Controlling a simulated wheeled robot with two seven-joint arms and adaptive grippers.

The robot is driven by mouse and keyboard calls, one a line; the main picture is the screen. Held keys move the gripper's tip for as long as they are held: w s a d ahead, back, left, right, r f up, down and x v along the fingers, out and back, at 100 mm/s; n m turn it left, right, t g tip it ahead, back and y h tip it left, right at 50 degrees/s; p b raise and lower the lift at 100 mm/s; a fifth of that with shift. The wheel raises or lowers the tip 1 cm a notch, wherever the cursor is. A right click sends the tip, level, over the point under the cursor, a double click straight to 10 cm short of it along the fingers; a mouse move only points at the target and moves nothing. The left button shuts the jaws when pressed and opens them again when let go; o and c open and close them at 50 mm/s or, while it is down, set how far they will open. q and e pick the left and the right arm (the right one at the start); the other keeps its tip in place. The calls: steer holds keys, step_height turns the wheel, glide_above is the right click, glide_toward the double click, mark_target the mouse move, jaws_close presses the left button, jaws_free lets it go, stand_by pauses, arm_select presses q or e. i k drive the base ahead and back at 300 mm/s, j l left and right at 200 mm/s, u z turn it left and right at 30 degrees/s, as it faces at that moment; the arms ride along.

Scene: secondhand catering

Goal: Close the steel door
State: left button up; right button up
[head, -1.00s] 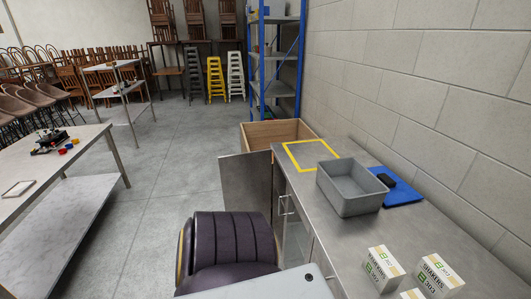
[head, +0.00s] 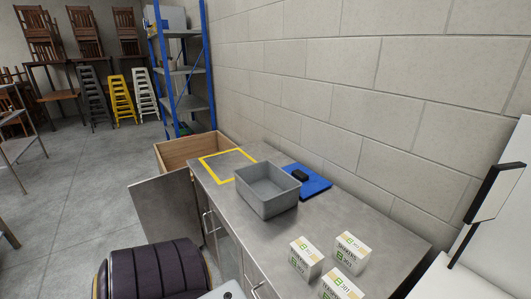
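The steel door (head: 165,215) hangs on the front of the steel counter (head: 378,222), near its far end. It stands open, swung out into the room to the left of the counter front. Below the counter top, further door fronts with upright bar handles (head: 208,222) show nearer to me. Neither of my grippers is in view.
A grey bin (head: 268,190), a blue mat (head: 311,182) and several white boxes (head: 345,252) are on the counter. A wooden crate (head: 178,152) stands beyond it.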

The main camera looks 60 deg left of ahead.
mark_target(165, 204)
steer(key=k+j, duration=0.5)
steer(key=j, duration=0.15)
steer(key=k+j, duration=0.15)
steer(key=j, duration=0.45)
steer(key=k+j+z, duration=0.1)
steer(key=j, duration=0.5)
steer(key=k+j, duration=0.3)
steer(key=j, duration=0.25)
steer(key=k+j+z, duration=0.1)
steer(key=j, duration=0.5)
steer(key=k+j, duration=0.3)
steer(key=j, duration=0.25)
steer(key=k+j+z, duration=0.1)
steer(key=j, duration=0.45)
steer(key=k+j, duration=0.3)
steer(key=j, duration=0.25)
steer(key=k+j+z, duration=0.1)
steer(key=k+j, duration=0.15)
steer(key=j, duration=0.3)
steer(key=j+z, duration=0.1)
steer(key=j, duration=1.15)
steer(key=i+j, duration=0.15)
steer(key=j, duration=0.25)
steer(key=i+j, duration=0.1)
steer(key=j, duration=0.3)
